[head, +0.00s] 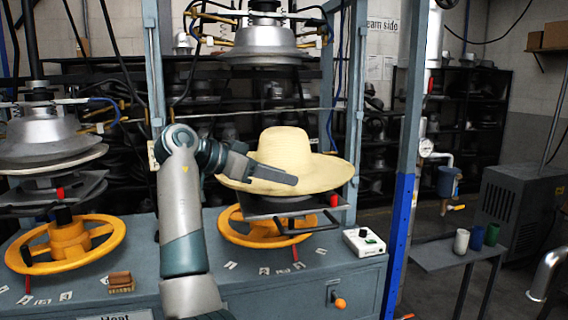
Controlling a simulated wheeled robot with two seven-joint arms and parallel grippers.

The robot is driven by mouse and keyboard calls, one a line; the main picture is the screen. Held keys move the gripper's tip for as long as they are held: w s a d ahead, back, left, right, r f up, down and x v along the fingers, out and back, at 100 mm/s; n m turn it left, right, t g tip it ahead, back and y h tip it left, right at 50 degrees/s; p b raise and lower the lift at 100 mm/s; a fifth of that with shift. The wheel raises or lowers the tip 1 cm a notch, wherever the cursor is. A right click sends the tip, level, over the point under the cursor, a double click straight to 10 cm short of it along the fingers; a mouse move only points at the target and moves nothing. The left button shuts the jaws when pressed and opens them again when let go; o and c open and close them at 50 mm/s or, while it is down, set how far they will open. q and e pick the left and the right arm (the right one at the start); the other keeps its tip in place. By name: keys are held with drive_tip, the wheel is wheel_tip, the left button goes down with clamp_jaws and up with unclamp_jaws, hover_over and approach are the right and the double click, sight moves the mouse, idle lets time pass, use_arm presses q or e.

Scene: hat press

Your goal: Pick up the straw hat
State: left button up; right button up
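The straw hat (284,150) is pale yellow with a rounded crown and a wide brim. It sits crown up over a dark form on the right-hand press, below the raised metal press head (264,42). One long grey finger shows, lying across the brim in front of the crown. The other finger is hidden, so I cannot tell whether the brim is gripped.
An orange handwheel (238,232) lies under the hat, and a second press with another orange handwheel (72,243) stands at left. A blue-grey post (404,190) rises right of the hat. A white control box (364,243) and a small brown block (121,282) sit on the bench.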

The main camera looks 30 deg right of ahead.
sight(320, 185)
use_arm(q)
drive_tip(key=shift+s+p, duration=0.5)
drive_tip(key=shift+s, duration=0.1)
use_arm(e)
drive_tip(key=shift+x, duration=2.45)
drive_tip(key=shift+d, duration=0.1)
